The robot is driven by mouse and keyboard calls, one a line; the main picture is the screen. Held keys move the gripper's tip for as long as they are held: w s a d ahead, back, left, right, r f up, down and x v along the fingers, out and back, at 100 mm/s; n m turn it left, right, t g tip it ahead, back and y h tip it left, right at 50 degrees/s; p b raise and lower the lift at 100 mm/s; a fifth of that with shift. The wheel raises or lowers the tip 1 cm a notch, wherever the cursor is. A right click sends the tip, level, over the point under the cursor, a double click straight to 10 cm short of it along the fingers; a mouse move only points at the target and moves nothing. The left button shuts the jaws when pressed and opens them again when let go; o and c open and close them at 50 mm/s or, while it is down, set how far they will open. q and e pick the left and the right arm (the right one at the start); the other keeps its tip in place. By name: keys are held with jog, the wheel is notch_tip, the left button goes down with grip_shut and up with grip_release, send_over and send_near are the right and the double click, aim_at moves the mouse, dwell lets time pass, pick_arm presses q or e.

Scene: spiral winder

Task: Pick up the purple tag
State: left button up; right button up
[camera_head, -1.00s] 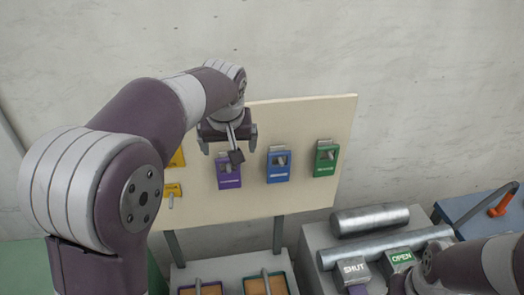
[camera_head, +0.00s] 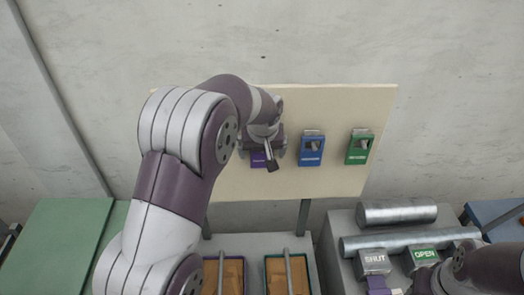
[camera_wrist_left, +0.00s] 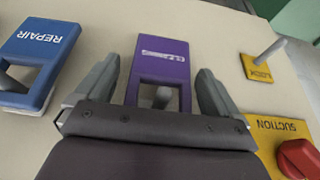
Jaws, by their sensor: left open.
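The purple tag (camera_head: 259,161) hangs on the cream board, mostly hidden behind my left gripper (camera_head: 264,153) in the head view. In the left wrist view the purple tag (camera_wrist_left: 178,52) shows upside-down white lettering and a square hole with a grey peg in it. My left gripper (camera_wrist_left: 155,92) is open, with one finger on each side of the tag and visible gaps between; the tag lies between the fingers. My right arm shows at the lower right of the head view, but its gripper's jaws cannot be made out.
A blue REPAIR tag (camera_head: 311,150) and a green tag (camera_head: 359,148) hang to the right on the board (camera_head: 345,105). Below are wooden-bottomed trays and metal rollers (camera_head: 398,214) with SHUT and OPEN labels.

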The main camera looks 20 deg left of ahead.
aim_at(263, 162)
pick_arm(q)
jog(key=c, duration=1)
jog(key=shift+c, duration=0.3)
jog(key=shift+r, duration=0.1)
jog(key=s+d+b, duration=0.4)
jog(key=s, duration=0.4)
jog(key=s+d+r+b, duration=0.1)
jog(key=s+d+b, duration=0.2)
jog(key=s+b, duration=0.2)
jog(key=s, duration=0.3)
jog(key=shift+s+d+r, duration=0.15)
jog(key=shift+d, duration=0.25)
